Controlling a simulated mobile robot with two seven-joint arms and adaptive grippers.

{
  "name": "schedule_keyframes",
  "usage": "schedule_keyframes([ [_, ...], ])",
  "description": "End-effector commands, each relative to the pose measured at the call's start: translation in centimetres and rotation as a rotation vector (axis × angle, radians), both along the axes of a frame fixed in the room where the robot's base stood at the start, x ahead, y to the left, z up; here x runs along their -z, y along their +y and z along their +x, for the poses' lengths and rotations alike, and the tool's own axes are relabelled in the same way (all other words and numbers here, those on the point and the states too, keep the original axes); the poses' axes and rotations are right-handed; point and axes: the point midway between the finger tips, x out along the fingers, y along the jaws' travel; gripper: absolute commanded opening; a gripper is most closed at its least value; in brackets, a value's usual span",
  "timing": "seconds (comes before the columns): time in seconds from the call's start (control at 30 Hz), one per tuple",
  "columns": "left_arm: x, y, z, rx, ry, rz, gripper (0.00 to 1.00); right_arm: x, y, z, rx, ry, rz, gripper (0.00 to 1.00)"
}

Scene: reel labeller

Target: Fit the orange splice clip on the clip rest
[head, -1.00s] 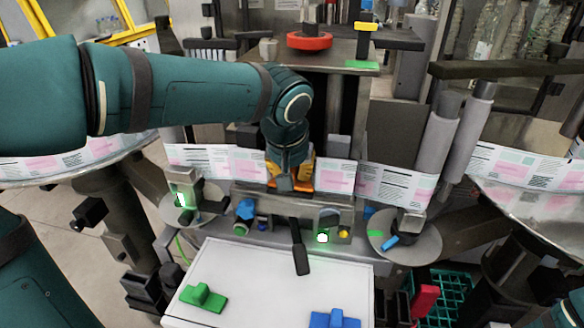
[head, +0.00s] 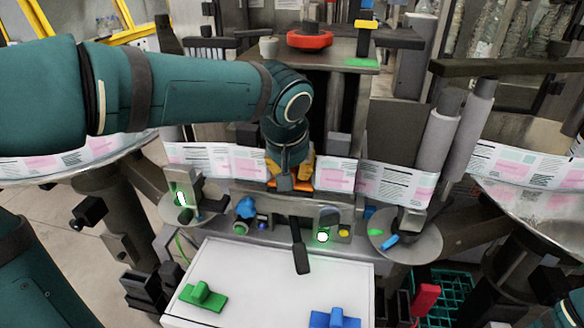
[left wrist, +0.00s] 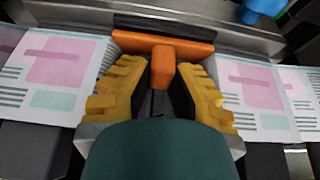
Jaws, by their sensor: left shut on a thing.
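My left gripper (head: 290,182) points down at the labeller's middle, in the gap in the label strip. Its yellow fingers are shut on the stem of the orange splice clip (head: 301,185). In the left wrist view the clip's orange crossbar (left wrist: 165,46) lies just beyond the fingertips (left wrist: 160,85), along a dark bar (left wrist: 165,26). Whether the clip touches the surface under it is not clear. I cannot make out the clip rest for certain; the gripper and clip cover part of that spot. My right gripper is not in view.
The label strip (head: 393,183) runs on both sides of the gripper.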

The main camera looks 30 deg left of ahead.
Motion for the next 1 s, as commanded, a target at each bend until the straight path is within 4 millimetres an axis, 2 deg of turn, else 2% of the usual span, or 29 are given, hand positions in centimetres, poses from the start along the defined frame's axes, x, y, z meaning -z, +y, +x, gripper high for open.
schedule_keyframes([
  [1.0,0.38,0.00,0.00,0.000,-0.001,0.000,0.00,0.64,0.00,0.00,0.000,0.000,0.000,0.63],
])
